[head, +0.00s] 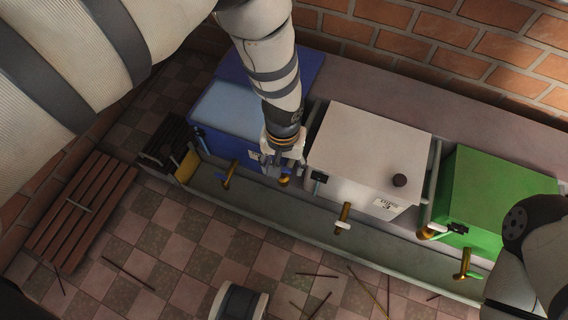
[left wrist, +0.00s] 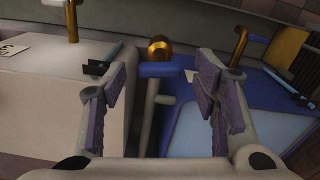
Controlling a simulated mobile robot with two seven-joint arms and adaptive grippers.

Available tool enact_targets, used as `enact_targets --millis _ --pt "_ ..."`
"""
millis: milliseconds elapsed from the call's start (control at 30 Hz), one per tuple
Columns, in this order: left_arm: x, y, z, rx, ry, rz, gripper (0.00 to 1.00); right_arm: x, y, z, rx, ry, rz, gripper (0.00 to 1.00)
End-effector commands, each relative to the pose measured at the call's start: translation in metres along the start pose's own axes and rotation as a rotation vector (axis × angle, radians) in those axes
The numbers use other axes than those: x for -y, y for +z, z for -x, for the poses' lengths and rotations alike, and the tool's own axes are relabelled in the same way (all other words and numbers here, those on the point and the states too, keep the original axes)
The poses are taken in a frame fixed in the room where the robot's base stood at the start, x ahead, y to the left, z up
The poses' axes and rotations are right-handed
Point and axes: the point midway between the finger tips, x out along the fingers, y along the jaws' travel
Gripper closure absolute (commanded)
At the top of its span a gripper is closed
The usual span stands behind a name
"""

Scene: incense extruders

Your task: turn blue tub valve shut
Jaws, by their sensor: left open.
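The blue tub (head: 222,108) stands at the back left of the ledge, its top pale blue; part of it shows at right in the left wrist view (left wrist: 258,90). Its valve (left wrist: 160,70) has a blue crossbar handle beside a round brass end, on a grey pipe. My left gripper (head: 284,167) is at the gap between the blue and white tubs. In the left wrist view the gripper (left wrist: 163,78) is open, a finger on either side of the valve handle, with gaps visible. In the head view the gripper mostly hides this valve. My right gripper is not in view.
A white tub (head: 365,145) stands close on the right of my left gripper, and a green tub (head: 495,185) farther right. Brass spouts (head: 343,215) stick out in front over a trough (head: 310,228). A slatted wooden bench (head: 82,212) and scattered sticks lie on the tiled floor.

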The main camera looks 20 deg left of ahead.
Motion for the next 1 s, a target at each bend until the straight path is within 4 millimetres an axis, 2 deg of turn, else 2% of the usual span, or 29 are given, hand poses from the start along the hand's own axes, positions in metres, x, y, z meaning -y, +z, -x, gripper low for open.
enact_targets --millis 267,300,500,633,800,1000 --pt "0.0000 -0.0002 -0.0037 -0.001 0.000 0.000 0.45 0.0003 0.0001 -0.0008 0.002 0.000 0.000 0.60" --pt "0.0000 -0.0002 -0.0037 -0.001 0.000 0.000 0.47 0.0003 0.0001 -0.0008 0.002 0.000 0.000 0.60" --pt "0.0001 -0.0001 -0.0036 -0.001 0.000 0.000 0.93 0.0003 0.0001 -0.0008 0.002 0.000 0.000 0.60" --pt "0.0001 0.0000 -0.0031 -0.001 0.000 -0.014 0.93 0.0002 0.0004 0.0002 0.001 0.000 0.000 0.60" --pt "-0.0002 0.0000 -0.0020 -0.001 0.001 -0.172 0.93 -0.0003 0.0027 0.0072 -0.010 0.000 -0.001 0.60" --pt "-0.0001 0.0005 -0.0040 0.001 0.000 -0.194 0.93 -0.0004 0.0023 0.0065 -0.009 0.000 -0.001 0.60"
